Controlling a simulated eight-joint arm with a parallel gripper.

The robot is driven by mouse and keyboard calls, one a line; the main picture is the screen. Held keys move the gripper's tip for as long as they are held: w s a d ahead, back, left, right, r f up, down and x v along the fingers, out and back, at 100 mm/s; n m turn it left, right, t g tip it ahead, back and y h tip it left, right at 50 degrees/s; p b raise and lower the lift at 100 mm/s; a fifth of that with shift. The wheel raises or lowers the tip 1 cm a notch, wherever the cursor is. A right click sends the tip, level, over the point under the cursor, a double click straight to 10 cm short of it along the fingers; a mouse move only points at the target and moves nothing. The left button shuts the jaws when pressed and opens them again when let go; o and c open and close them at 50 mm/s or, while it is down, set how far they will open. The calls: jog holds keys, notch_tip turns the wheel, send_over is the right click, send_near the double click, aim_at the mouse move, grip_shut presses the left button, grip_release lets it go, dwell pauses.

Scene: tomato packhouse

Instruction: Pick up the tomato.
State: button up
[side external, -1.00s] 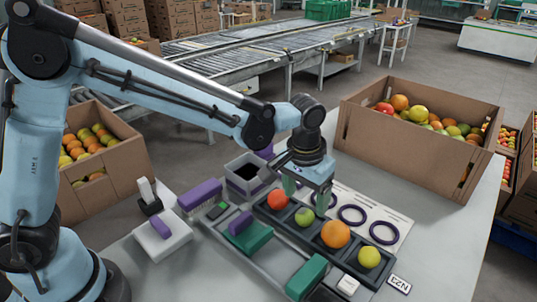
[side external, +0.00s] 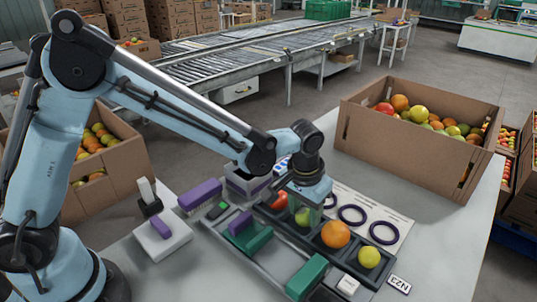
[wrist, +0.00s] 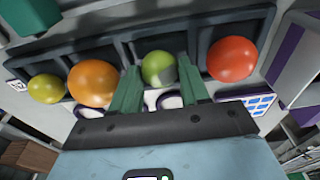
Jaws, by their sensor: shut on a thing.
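A red, tomato-like fruit (wrist: 232,60) sits in an end compartment of a dark tray (wrist: 120,48); in the side view the red fruit (side external: 280,200) is partly hidden by my gripper. The small green fruit (wrist: 159,68) is in the compartment beside it. My gripper (wrist: 160,80) points down with its green fingers on either side of the green fruit, shut on it, at tray level. In the side view my gripper (side external: 304,212) partly covers that green fruit. The red fruit is outside the fingers.
An orange fruit (side external: 335,234) and a yellow fruit (side external: 369,257) fill the other compartments. A white sheet with purple rings (side external: 352,215) lies behind the tray. A carton of fruit (side external: 400,142) stands at the back right. Bare table lies to the right.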

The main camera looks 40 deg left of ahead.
jog(key=shift+r, duration=0.45)
jog(key=r, duration=0.3)
jog(key=shift+s+d+r, duration=0.2)
jog(key=shift+s+r, duration=0.05)
jog(key=shift+r, duration=0.1)
jog(key=s+d+r, duration=0.6)
jog(key=s, duration=0.2)
send_near(307, 212)
jog(key=a+r, duration=0.2)
jog(key=a, duration=0.4)
jog(key=w+a+f, duration=0.1)
jog(key=w+a, duration=0.1)
jog(key=a, duration=1.1)
jog(key=shift+f, duration=4.55)
jog(key=shift+f, duration=0.55)
